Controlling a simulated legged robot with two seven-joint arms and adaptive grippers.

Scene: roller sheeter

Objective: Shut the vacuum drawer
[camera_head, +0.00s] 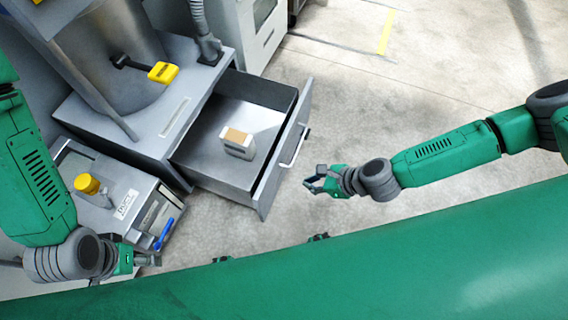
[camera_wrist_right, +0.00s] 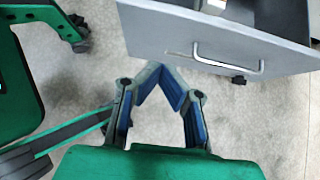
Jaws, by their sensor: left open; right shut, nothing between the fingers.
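The vacuum drawer (camera_head: 207,172) is pulled out of the grey machine base, and a small box (camera_head: 238,143) with a tan top lies inside it. Its front panel (camera_head: 268,182) carries a silver bar handle (camera_head: 295,147). The drawer front also shows in the right wrist view (camera_wrist_right: 160,35), with the handle (camera_wrist_right: 228,64) ahead of my fingertips. My right gripper (camera_head: 314,184) is shut and empty, just in front of the panel and apart from it. My left gripper (camera_head: 150,260) is open and empty at the lower left, below the blue lever.
A low unit with a yellow knob (camera_head: 88,184) and a blue lever (camera_head: 164,234) stands left of the drawer. A yellow-handled valve (camera_head: 162,72) sits above the drawer's machine. A white cabinet (camera_head: 262,30) stands behind. The concrete floor (camera_head: 400,90) to the right is clear.

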